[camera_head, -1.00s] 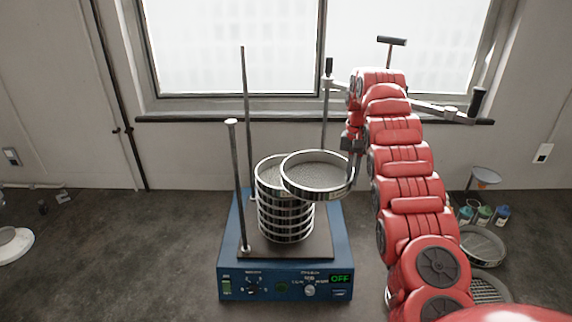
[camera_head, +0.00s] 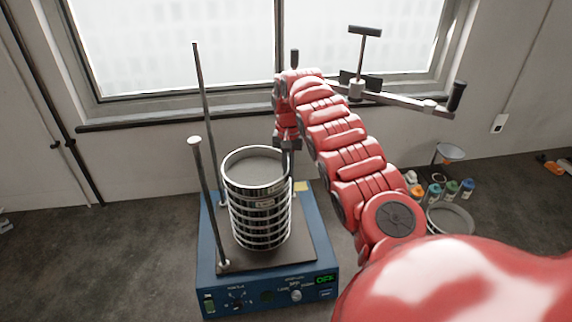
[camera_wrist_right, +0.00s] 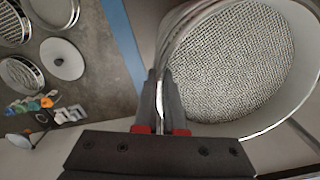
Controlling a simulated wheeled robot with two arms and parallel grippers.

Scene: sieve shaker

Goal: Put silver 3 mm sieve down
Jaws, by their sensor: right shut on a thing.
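The silver sieve (camera_head: 255,167) is the top ring over a stack of silver sieves (camera_head: 260,222) on the blue shaker (camera_head: 268,285). It looks level and in line with the stack; I cannot tell whether a small gap is left under it. My right gripper (camera_head: 288,163) is shut on the right side of its rim. In the right wrist view the fingers (camera_wrist_right: 160,105) pinch the sieve wall, and the sieve's wire mesh (camera_wrist_right: 225,65) is visible. Its size marking is not readable. My left gripper is not in view.
Upright rods (camera_head: 208,200) stand at the shaker's left side. The shaker display (camera_head: 325,279) reads OFF. Several bottles (camera_head: 450,188), a funnel (camera_head: 449,153) and another sieve (camera_head: 451,219) lie on the counter to the right. A window is behind.

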